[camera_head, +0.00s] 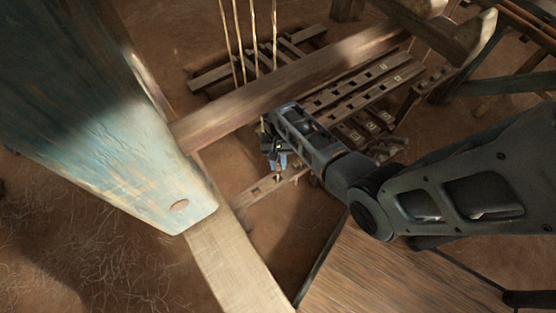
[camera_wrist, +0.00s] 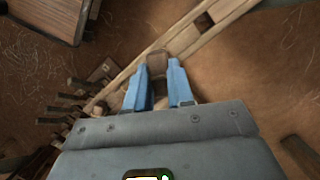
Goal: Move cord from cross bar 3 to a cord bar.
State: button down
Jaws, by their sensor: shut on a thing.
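My gripper (camera_head: 278,166) points down beside a wooden bar with square holes (camera_head: 255,192). In the wrist view its two blue fingers (camera_wrist: 157,70) are shut on a small brown piece (camera_wrist: 157,60). I cannot tell whether this piece is the cord's end. The holed bar (camera_wrist: 204,21) passes just beyond the fingertips in that view. Parallel holed bars with small light labels (camera_head: 365,95) lie right of my gripper; the label numbers are too small to read.
A thick wooden beam (camera_head: 290,88) crosses above the holed bars, close to my gripper. A large worn blue-white post (camera_head: 130,150) fills the left. A pale plank (camera_head: 238,265) and a brown wooden board (camera_head: 390,275) lie at the front. Bare earth shows between.

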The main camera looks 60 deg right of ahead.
notch_tip(320, 180, down, 8)
jog(key=b, duration=0.6)
dwell(0.4)
dwell(0.5)
jog(key=c, duration=0.9)
grip_release()
jog(key=p+v, duration=0.2)
jog(key=v, duration=0.5)
jog(key=shift+r, duration=0.4)
jog(key=p+v, duration=0.6)
jog(key=v, duration=0.1)
